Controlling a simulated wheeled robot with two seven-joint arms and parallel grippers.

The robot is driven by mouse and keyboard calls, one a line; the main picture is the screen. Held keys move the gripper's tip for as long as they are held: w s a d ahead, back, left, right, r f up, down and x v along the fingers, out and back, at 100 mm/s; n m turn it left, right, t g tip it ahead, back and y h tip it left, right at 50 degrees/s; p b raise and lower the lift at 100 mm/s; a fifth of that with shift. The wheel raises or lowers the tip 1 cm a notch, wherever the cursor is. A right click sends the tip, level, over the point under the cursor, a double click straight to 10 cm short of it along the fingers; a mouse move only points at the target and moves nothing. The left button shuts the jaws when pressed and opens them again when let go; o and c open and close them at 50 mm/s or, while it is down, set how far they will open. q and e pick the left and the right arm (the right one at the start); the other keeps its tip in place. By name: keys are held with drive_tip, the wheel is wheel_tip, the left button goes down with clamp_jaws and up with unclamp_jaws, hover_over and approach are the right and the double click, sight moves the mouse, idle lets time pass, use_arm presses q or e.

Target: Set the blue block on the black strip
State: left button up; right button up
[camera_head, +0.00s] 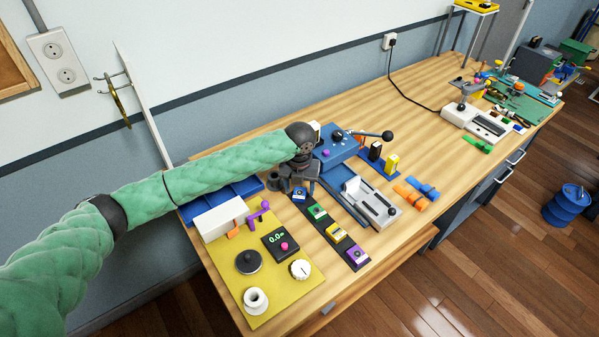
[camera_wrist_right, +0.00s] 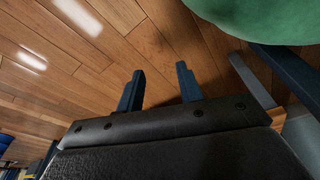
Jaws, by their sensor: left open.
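The black strip (camera_head: 326,222) lies on the wooden table and runs from beneath my left gripper toward the front edge. The blue block (camera_head: 299,195) is at its far end, in line with the green block (camera_head: 317,212), yellow block (camera_head: 337,233) and purple block (camera_head: 357,254) on the strip. My left gripper (camera_head: 300,184) is open, just above and behind the blue block. Its fingers partly hide that end, so I cannot tell whether they touch the block. My right gripper (camera_wrist_right: 158,88) shows in the right wrist view, open and empty above the wooden floor.
A yellow panel (camera_head: 288,290) with knobs and a display lies left of the strip. A grey device with a slider (camera_head: 371,203) and a blue box with a lever (camera_head: 337,150) stand to its right.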

sight(300, 194)
use_arm(q)
wheel_tip(300, 194, up, 10)
drive_tip(key=b, duration=0.3)
drive_tip(key=shift+b, duration=0.3)
use_arm(e)
drive_tip(key=w+a+r, duration=0.3)
drive_tip(key=w+r, duration=0.1)
drive_tip(key=r, duration=0.3)
drive_tip(key=shift+r, duration=0.3)
